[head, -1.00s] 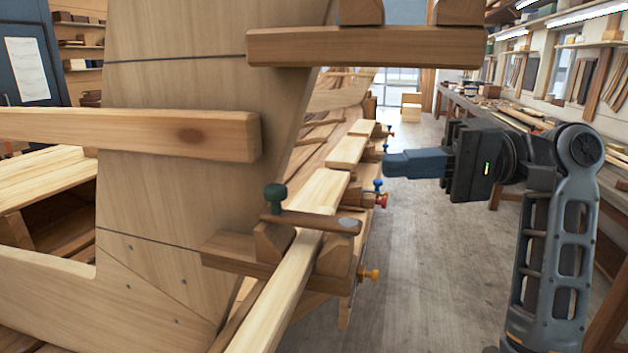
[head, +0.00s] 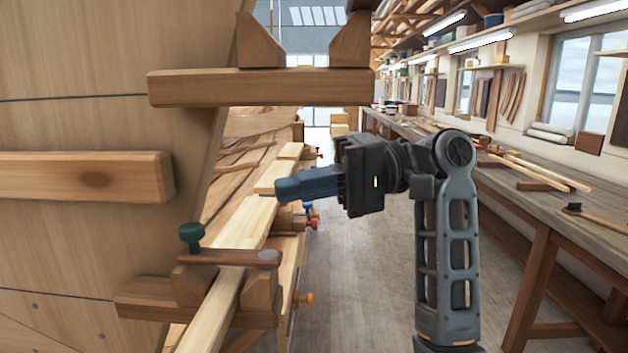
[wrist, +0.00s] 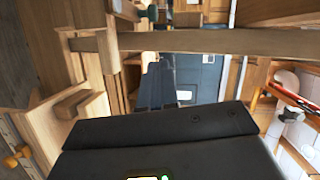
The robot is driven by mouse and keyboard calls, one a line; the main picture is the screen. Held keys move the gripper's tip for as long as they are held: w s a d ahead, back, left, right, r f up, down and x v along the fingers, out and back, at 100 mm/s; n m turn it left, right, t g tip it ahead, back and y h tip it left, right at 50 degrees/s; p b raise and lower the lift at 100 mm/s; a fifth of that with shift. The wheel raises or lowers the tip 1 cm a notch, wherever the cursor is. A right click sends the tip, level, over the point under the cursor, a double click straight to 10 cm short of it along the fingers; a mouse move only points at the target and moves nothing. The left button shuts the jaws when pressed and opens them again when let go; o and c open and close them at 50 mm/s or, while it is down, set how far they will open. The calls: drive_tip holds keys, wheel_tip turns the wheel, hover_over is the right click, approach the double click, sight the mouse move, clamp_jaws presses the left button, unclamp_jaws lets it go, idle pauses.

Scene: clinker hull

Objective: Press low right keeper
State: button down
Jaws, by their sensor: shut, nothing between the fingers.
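A brown wooden keeper bar (head: 225,257) lies across a pale plank at the lower left of the head view. It has a green knob (head: 191,235) at its left end and a grey round pad (head: 268,256) at its right end. It rests over a wooden bracket (head: 150,302) with upright blocks. My gripper (head: 282,190) is shut and empty, its blue-grey fingers pointing left, above and apart from the bar in the picture. In the wrist view the closed fingers (wrist: 158,85) show in the middle. Which part there is the keeper, I cannot tell.
A wooden beam (head: 262,87) with two blocks crosses above the gripper. Another beam (head: 85,176) juts from the left. A workbench (head: 540,215) runs along the right; the floor between is clear.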

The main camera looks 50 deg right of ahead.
drive_tip(key=shift+w+a+f+p, duration=0.25)
drive_tip(key=shift+w+a, duration=0.15)
drive_tip(key=shift+a, duration=0.95)
drive_tip(key=shift+w+a+f+p, duration=0.25)
drive_tip(key=shift+w+a, duration=0.15)
drive_tip(key=shift+a, duration=0.95)
drive_tip(key=shift+w+a+f+p, duration=0.25)
drive_tip(key=shift+w+a, duration=0.15)
drive_tip(key=shift+a, duration=0.95)
